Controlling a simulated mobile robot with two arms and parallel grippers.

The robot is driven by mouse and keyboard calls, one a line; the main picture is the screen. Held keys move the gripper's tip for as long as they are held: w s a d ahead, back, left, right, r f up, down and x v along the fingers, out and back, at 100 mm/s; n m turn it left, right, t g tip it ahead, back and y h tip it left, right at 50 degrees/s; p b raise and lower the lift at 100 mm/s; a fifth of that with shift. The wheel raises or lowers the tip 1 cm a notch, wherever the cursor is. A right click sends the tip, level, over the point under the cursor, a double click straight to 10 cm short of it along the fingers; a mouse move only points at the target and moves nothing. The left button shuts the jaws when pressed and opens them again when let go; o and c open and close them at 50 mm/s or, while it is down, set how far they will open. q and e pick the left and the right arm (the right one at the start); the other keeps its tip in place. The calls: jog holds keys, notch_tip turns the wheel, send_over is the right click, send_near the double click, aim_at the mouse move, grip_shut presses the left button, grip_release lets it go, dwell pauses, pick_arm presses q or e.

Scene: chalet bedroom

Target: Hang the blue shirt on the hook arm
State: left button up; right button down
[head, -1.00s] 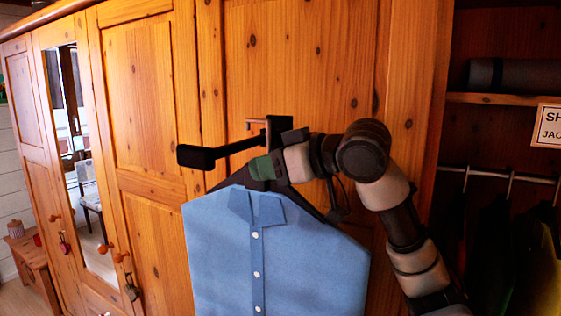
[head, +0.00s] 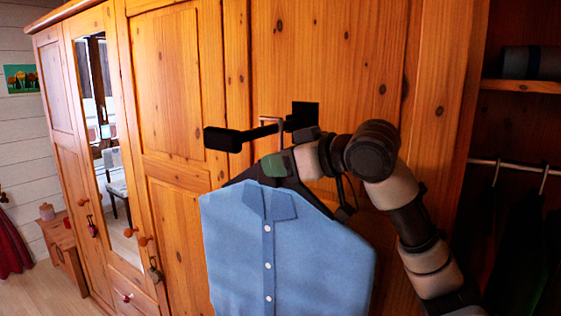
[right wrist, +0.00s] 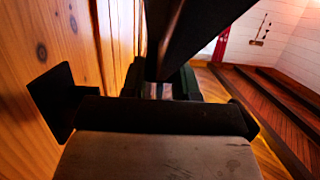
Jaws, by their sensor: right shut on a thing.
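The blue shirt (head: 290,260) hangs upright on a dark hanger (head: 237,180) in front of the wardrobe. My right gripper (head: 283,163) is shut on the hanger just below its metal hook (head: 271,119). The black hook arm (head: 222,139) juts out from a dark plate (head: 306,108) on the wardrobe panel. The hanger's hook shows over the middle of the arm; I cannot tell whether it touches it. In the right wrist view my gripper (right wrist: 162,88) is partly hidden, and the plate (right wrist: 55,100) is to its left. My left gripper is out of view.
The wooden wardrobe (head: 185,80) fills the background, with a mirror door (head: 105,130) at left. An open compartment at right has a shelf (head: 520,86) and a rail (head: 510,163) with dark clothes. A small wooden table (head: 62,240) stands far left.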

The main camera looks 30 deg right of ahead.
jog(key=c, duration=0.8)
grip_release()
jog(key=b+v, duration=0.3)
jog(key=v, duration=0.8)
